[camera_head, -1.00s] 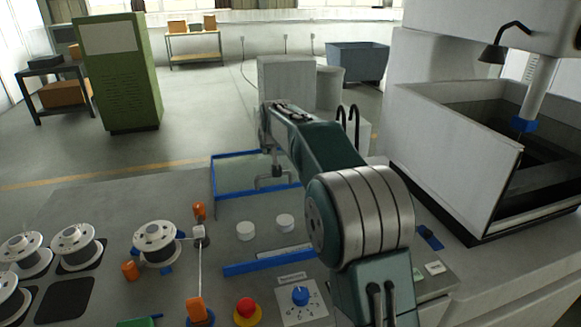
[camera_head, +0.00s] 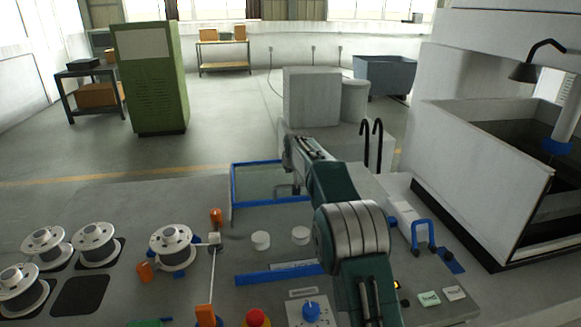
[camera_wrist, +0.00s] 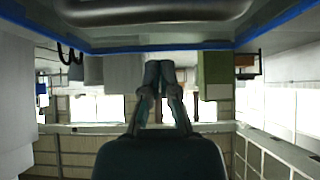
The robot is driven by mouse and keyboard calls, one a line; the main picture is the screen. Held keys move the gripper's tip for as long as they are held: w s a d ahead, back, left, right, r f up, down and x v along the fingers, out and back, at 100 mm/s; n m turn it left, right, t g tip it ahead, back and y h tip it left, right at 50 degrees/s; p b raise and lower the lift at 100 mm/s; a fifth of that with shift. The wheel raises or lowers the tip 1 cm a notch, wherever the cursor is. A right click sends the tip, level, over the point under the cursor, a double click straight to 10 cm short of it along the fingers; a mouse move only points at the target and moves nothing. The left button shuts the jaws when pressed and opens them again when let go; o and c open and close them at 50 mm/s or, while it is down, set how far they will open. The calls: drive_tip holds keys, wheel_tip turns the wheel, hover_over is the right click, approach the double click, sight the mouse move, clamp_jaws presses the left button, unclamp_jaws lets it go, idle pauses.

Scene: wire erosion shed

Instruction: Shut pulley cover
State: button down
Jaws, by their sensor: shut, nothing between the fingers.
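The pulley cover (camera_head: 234,190) is a clear panel with a blue frame. It stands raised at the back of the bench, behind two white round pulleys (camera_head: 261,240) (camera_head: 300,235). The wrist view is upside down and shows the cover's blue edge (camera_wrist: 110,49) across the top, with a grey bar, likely its handle (camera_wrist: 155,12). My gripper (camera_wrist: 160,65) is shut and empty, with its fingertips close to that edge in the picture; I cannot tell whether they touch. In the head view my arm hides the cover's right part and most of the gripper.
A blue strip (camera_head: 260,278) lies in front of the pulleys. Wire spools (camera_head: 172,246) stand to the left. A red button (camera_head: 256,318) and blue knob (camera_head: 311,310) are at the front. A blue handle (camera_head: 422,233) and a white-walled tank (camera_head: 480,170) are to the right.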

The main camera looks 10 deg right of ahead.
drive_tip(key=shift+d+x, duration=0.15)
drive_tip(key=shift+x, duration=0.5)
drive_tip(key=shift+d+x, duration=0.15)
drive_tip(key=shift+x, duration=0.5)
drive_tip(key=shift+s+a+f, duration=0.1)
drive_tip(key=shift+s+a, duration=0.15)
drive_tip(key=shift+s, duration=0.5)
drive_tip(key=shift+s+d+f, duration=0.1)
drive_tip(key=shift+s+f, duration=0.05)
drive_tip(key=shift+s, duration=0.45)
drive_tip(key=shift+s+f, duration=0.15)
drive_tip(key=shift+s, duration=0.5)
